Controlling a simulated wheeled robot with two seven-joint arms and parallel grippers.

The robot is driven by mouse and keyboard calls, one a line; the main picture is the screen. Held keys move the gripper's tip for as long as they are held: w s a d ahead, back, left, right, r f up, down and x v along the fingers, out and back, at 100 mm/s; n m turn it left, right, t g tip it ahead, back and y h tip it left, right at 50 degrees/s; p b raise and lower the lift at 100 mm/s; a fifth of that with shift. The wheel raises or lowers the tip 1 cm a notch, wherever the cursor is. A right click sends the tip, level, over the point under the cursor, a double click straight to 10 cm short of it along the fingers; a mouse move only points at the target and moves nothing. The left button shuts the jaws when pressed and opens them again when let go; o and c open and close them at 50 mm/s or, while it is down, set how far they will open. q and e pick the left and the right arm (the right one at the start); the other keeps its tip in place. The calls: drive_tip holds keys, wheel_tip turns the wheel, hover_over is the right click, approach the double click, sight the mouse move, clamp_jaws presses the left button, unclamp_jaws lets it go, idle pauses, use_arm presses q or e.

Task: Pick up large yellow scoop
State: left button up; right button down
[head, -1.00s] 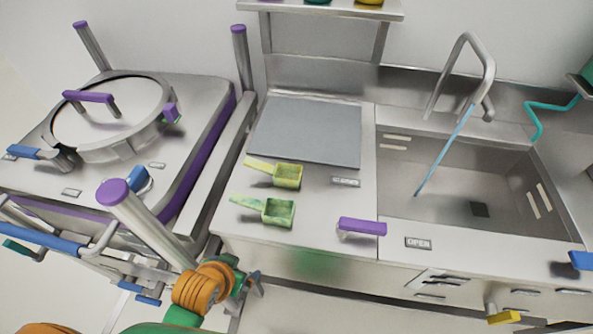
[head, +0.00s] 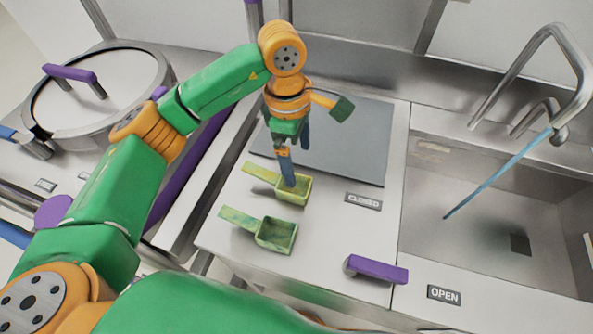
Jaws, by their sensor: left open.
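Two scoops lie on the steel counter. The yellow-green far scoop (head: 294,197) has its handle pointing to the upper left. The greener, mottled near scoop (head: 276,235) lies just in front of it. I cannot tell clearly which is larger. My left gripper (head: 289,172) is open and points down over the far scoop, with a blue finger at the scoop's cup and overlapping it in the picture. Contact cannot be told, and the gripper hides part of the cup's back side. My right gripper is not in view.
A grey board (head: 345,150) lies behind the scoops. A purple handle (head: 376,269) is at the counter's front right, and a sink (head: 470,230) with a tap is at the right. A lidded round pot (head: 100,95) stands at the left.

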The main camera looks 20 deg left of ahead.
use_arm(q)
drive_tip(key=y+b, duration=0.1)
drive_tip(key=b, duration=0.1)
approach(286, 188)
drive_tip(key=shift+w+d+f, duration=0.1)
drive_tip(key=shift+w+d, duration=0.2)
drive_tip(key=shift+w+a+f, duration=0.1)
drive_tip(key=shift+a+f, duration=0.05)
drive_tip(key=shift+a, duration=0.1)
drive_tip(key=s+f+p, duration=0.1)
drive_tip(key=f+p, duration=0.1)
drive_tip(key=p, duration=0.1)
drive_tip(key=shift+s+d, duration=0.1)
drive_tip(key=shift+s, duration=0.2)
wheel_tip(286, 188, down, 3)
drive_tip(key=shift+w+f+p, duration=0.1)
drive_tip(key=shift+f+p, duration=0.05)
drive_tip(key=shift+p, duration=0.3)
drive_tip(key=shift+w+f, duration=0.15)
drive_tip(key=shift+f, duration=0.25)
drive_tip(key=c, duration=1.4)
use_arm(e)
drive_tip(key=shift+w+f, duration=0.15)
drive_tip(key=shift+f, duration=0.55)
